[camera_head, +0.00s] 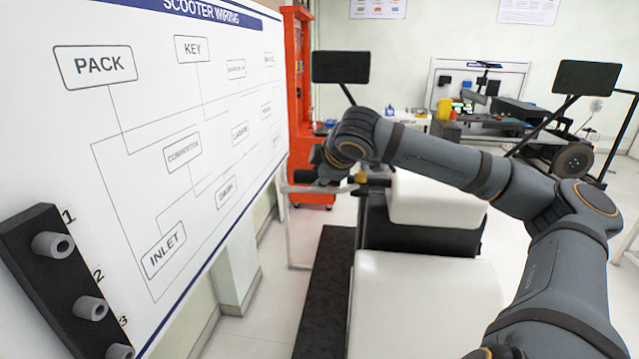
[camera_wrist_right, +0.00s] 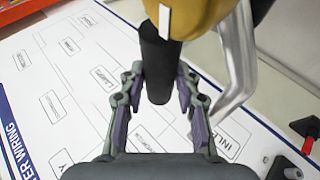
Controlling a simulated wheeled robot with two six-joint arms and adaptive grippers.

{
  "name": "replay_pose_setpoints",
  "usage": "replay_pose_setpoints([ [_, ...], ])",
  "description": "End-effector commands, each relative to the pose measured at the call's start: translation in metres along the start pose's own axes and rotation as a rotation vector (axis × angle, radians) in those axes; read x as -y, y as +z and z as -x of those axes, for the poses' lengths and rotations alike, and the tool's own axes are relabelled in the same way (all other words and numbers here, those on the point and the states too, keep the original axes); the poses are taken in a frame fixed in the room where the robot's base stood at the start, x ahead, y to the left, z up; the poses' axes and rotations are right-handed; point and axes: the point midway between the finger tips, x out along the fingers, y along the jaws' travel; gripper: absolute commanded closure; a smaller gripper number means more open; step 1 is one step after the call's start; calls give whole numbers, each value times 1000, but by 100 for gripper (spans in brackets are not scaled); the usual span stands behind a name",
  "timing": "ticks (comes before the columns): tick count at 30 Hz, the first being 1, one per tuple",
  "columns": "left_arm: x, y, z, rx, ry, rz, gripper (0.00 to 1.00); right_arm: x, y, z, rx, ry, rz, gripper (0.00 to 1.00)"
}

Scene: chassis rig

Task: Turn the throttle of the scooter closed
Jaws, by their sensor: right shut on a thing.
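The scooter's throttle is a black grip (camera_wrist_right: 157,62) on the handlebar, with a gold collar (camera_wrist_right: 195,14) carrying a white mark. My right gripper (camera_wrist_right: 158,86) is shut on the grip, its fingers on either side near the free end. In the head view my right gripper (camera_head: 325,172) is at the handlebar's left end and hides most of the grip. The gold collar shows beside it (camera_head: 360,178). A silver brake lever (camera_wrist_right: 236,65) runs beside the grip, right of the fingers in the wrist view. My left gripper is not in view.
A white wiring board (camera_head: 205,110) stands close on the left, with a black rack of grey pegs (camera_head: 30,265) at its lower corner. An orange cabinet (camera_head: 300,80) is behind the handlebar. A cluttered workbench (camera_head: 490,122) stands at the back right.

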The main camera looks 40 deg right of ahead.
Motion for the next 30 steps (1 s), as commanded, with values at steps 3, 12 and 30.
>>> replay_pose_setpoints([
  [3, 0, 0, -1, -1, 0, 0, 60, -1, 0, 0, 0, 8, 1, 99],
  [12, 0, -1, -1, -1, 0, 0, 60, -1, 0, 0, 0, 7, 1, 66],
  [30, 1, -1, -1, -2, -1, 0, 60, 3, 0, -1, 1, -3, 4, 45],
])
